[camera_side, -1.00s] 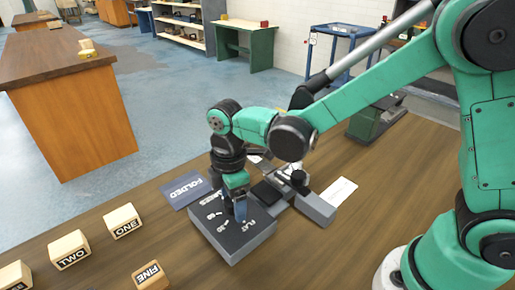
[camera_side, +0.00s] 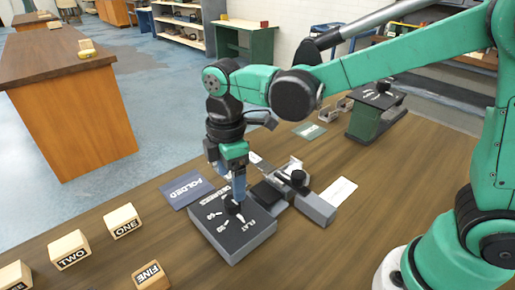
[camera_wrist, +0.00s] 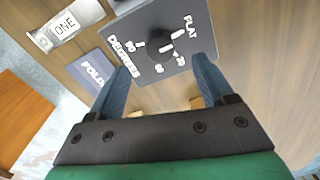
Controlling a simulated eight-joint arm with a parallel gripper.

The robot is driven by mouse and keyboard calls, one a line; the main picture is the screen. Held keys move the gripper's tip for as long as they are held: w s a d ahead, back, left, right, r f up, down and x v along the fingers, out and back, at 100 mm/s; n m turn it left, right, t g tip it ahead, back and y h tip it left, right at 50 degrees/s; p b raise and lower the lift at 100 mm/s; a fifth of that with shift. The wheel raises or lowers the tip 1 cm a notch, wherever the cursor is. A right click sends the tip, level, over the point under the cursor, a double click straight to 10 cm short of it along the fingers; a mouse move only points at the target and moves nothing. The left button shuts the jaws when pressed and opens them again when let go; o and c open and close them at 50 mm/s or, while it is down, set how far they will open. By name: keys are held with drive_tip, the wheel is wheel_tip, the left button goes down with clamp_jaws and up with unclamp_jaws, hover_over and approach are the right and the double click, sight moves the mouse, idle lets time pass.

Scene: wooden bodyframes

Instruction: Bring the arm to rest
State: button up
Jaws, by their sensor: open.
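My gripper (camera_side: 238,190) is open and points down above a grey dial box (camera_side: 238,247) on the wooden workbench. In the wrist view its two blue fingers (camera_wrist: 163,75) stand apart with nothing between them. The box carries a black knob (camera_side: 233,204) and white markings, with the word FLAT at one side. The knob (camera_wrist: 160,43) shows clear of the fingers in the wrist view. My arm reaches in from the right.
A blue FOLDED card (camera_side: 187,190) lies behind the box. A grey fixture with a black knob (camera_side: 299,178) stands right of it, with a white card (camera_side: 340,190) beyond.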

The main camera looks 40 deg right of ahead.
drive_tip(key=s+d+r+m+t, duration=0.2)
drive_tip(key=s+d+m+t, duration=0.1)
drive_tip(key=d+m, duration=0.2)
drive_tip(key=s+d+r+m+t, duration=0.1)
drive_tip(key=d+m+t, duration=0.3)
drive_tip(key=m, duration=0.6)
drive_tip(key=shift+s+d+r, duration=0.35)
drive_tip(key=shift+s+d, duration=0.55)
drive_tip(key=shift+d, duration=0.3)
